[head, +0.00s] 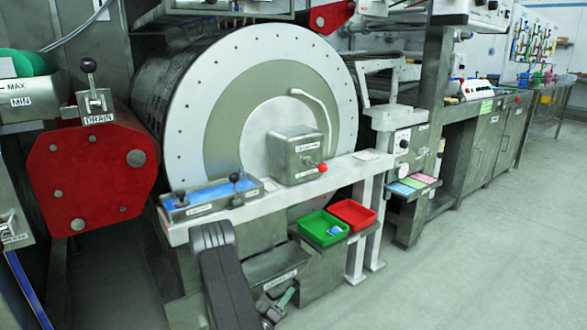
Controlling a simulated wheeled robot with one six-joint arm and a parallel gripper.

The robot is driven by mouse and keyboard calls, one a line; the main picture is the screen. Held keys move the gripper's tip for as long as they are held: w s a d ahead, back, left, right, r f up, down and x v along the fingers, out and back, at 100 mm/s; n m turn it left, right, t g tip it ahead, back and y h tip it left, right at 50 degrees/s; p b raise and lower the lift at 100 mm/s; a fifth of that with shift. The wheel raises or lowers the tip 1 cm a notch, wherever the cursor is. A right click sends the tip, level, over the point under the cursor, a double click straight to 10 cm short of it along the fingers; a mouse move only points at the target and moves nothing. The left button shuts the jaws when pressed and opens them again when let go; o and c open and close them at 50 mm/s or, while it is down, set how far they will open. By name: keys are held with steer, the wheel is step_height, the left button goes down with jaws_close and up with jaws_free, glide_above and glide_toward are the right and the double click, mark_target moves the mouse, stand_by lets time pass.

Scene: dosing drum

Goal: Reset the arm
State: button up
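My arm shows as a dark grey link (226,275) rising from the bottom edge in front of the white bench, left of the middle. No held object can be seen.
A large drum (230,110) stands behind the white bench (335,178). A lever panel (210,195) and grey box with red knob (298,157) sit there. Green (323,228) and red (352,213) trays are below right. A red housing (90,172) stands left. Right floor is clear.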

steer(key=shift+s+d, duration=0.25)
steer(key=shift+s, duration=0.05)
